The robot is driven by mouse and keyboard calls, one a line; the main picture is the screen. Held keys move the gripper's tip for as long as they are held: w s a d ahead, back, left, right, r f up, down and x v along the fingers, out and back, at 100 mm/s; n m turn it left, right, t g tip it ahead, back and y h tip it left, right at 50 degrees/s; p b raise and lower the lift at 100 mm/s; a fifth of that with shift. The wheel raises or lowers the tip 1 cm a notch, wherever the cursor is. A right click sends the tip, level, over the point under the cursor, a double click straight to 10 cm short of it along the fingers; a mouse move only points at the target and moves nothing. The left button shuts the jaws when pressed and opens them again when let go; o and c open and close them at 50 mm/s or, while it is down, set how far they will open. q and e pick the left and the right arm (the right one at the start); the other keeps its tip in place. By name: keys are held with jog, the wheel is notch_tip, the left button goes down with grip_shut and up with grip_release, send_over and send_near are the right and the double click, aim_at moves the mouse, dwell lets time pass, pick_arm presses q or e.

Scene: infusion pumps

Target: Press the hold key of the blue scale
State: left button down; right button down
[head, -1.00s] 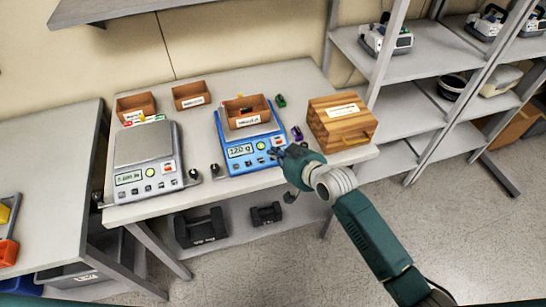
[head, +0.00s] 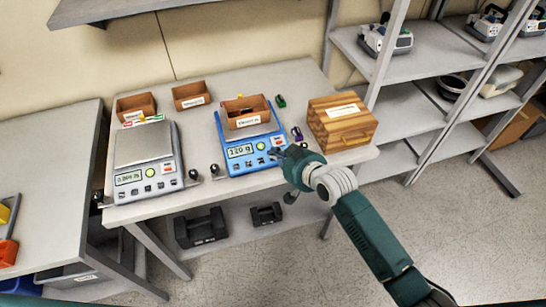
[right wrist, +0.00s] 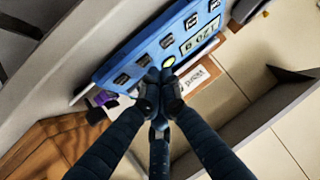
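The blue scale (head: 237,166) stands on the table's front half with a brown open bin (head: 232,119) on it. Its lit display reads about 120 g, with a round yellow key, a red key (head: 277,141) and several dark keys around it. In the right wrist view the scale's blue panel (right wrist: 108,72) shows at the top. My right gripper (head: 277,154) is at the panel's front right corner. Its fingers (right wrist: 158,78) are together and empty, in front of the panel near the yellow key. I cannot tell whether they touch it; they hide part of the panel. My left gripper is out of view.
A grey scale (head: 145,147) stands to the left, with dark-knobbed weights between the scales. A wooden box (head: 341,124) stands close right of the blue scale, with purple and green small items beside it. Two brown bins (head: 190,96) are behind. Shelves (head: 400,96) stand at right.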

jog(key=shift+w+f, duration=0.1)
jog(key=shift+f, duration=0.25)
jog(key=shift+f, duration=0.35)
dwell(0.6)
jog(key=shift+r+p, duration=0.7)
jog(key=shift+r, duration=0.05)
jog(key=r+p, duration=0.1)
jog(key=p, duration=0.1)
jog(key=s+r+p, duration=0.1)
jog(key=r, duration=0.1)
jog(key=r+p, duration=0.1)
jog(key=p, duration=0.1)
jog(key=shift+s+d+r+p, duration=0.2)
jog(key=shift+s+r+p, duration=0.1)
jog(key=shift+r, duration=0.1)
jog(key=shift+w, duration=0.1)
dwell(0.5)
